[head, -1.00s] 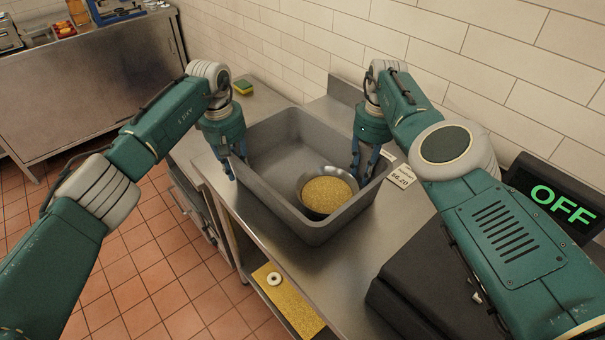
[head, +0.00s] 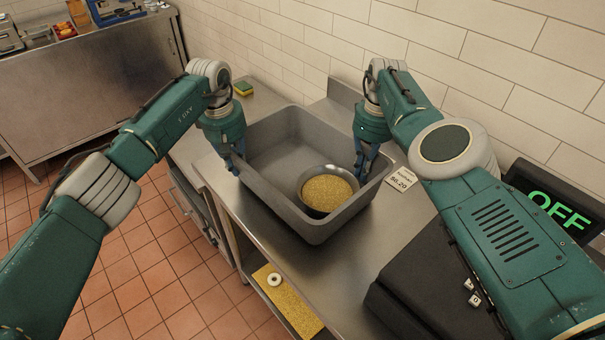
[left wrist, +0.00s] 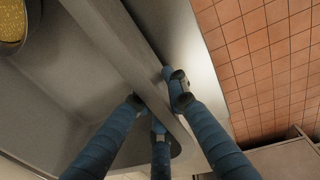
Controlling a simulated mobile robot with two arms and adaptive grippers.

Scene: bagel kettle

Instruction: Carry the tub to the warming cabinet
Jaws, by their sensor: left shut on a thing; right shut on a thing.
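The grey tub (head: 272,194) is over the steel counter, with a metal bowl (head: 304,180) of yellow grains (head: 326,192) inside it. My left gripper (head: 233,166) is shut on the tub's left wall. The left wrist view shows its blue fingers (left wrist: 160,105) on both sides of the tub wall (left wrist: 125,50), with part of the bowl at the upper left. My right gripper (head: 362,172) is shut on the tub's right wall; its fingertips are partly hidden. The tub looks about level. I cannot tell whether its base touches the counter. I cannot identify a warming cabinet.
A dark box (head: 425,295) and an OFF display (head: 556,208) are at the right. A sponge (head: 243,88) lies behind. The tiled floor (head: 150,265) at left is open. Another steel counter (head: 90,80) stands at the far left.

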